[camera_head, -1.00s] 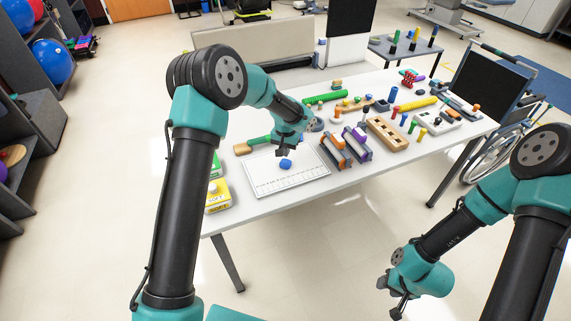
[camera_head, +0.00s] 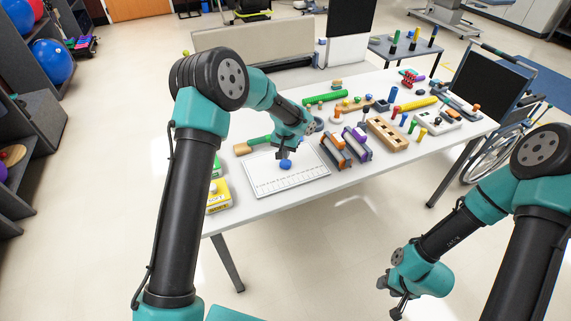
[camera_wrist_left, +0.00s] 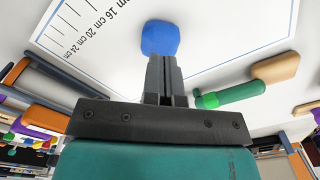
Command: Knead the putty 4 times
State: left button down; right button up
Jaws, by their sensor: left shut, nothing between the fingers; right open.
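The blue putty (camera_head: 286,164) is a small rounded lump on the white measuring mat (camera_head: 262,182). The putty also shows in the left wrist view (camera_wrist_left: 160,38), just beyond the fingertips. My left gripper (camera_head: 283,154) is shut and empty, its fingers pointing down close above the putty. In the left wrist view the closed fingers (camera_wrist_left: 161,62) overlap the putty's near edge; I cannot tell whether they touch it. My right gripper (camera_head: 391,296) is open and empty, off the table's front side at the lower right.
Yellow boxes (camera_head: 217,197) stand at the table's left end. A green-handled tool (camera_head: 258,140) lies behind the mat. Orange and purple hand devices (camera_head: 336,150) stand right of the mat, with a wooden block with holes (camera_head: 387,133) beyond. The mat around the putty is clear.

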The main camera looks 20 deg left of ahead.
pick_arm(q)
jog(key=shift+f, duration=0.2)
jog(key=shift+f, duration=0.35)
jog(key=shift+f, duration=0.25)
jog(key=shift+f, duration=0.2)
dwell(1.1)
jog(key=shift+r, duration=0.75)
jog(key=shift+f, duration=0.35)
jog(key=shift+f, duration=0.25)
jog(key=shift+f, duration=0.15)
dwell(1.2)
